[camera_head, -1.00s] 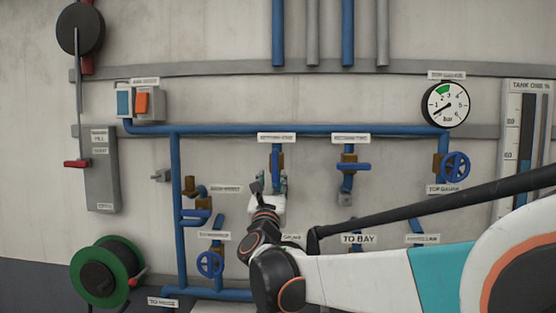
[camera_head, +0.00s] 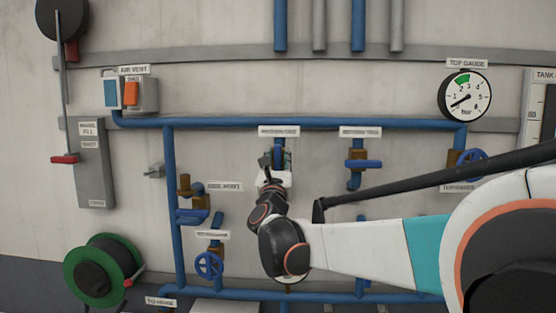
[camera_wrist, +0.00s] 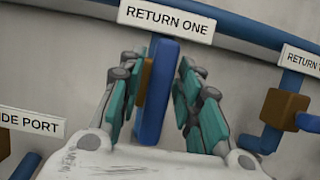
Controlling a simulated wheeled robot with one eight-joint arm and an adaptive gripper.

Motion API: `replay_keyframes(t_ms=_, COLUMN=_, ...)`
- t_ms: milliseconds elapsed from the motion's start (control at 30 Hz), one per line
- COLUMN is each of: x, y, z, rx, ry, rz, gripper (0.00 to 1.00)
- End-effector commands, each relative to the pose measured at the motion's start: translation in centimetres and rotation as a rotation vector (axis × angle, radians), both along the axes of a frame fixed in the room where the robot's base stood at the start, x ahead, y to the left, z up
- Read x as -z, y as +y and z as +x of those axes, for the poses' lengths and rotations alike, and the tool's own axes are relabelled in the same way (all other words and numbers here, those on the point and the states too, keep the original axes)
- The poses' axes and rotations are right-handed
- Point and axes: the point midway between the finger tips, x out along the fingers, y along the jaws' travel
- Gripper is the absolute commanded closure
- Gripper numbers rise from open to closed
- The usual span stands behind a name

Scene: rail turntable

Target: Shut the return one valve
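The return one valve sits under its RETURN ONE label (camera_wrist: 167,19), on a pipe dropping from the blue header pipe. In the wrist view its blue lever (camera_wrist: 158,90) stands upright, in line with the pipe, with the brown valve body (camera_wrist: 146,82) partly hidden behind it. My gripper (camera_wrist: 157,85) is open, its teal-padded fingers on both sides of the lever. A gap shows between the lever and the right finger; contact on the left is unclear. In the head view my gripper (camera_head: 276,165) covers most of the valve, and the blue lever (camera_head: 278,152) shows only in part.
The return two valve (camera_head: 363,163) is to the right, its blue lever crosswise to its pipe. The side port valve (camera_head: 192,215) is at lower left. The blue header pipe (camera_head: 230,122) runs just above. A green hose reel (camera_head: 103,270) stands at lower left.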

Motion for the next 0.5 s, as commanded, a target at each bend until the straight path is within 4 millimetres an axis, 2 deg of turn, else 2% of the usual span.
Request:
replay_keyframes(t_ms=33, x=0.00, y=0.01, z=0.00, rx=0.000, ry=0.000, rz=0.000, gripper=0.87)
replay_keyframes(t_ms=100, x=0.00, y=0.01, z=0.00, rx=0.000, ry=0.000, rz=0.000, gripper=1.00)
replay_keyframes(t_ms=500, x=0.05, y=0.05, z=-0.01, rx=-0.002, ry=-0.001, rz=0.035, gripper=1.00)
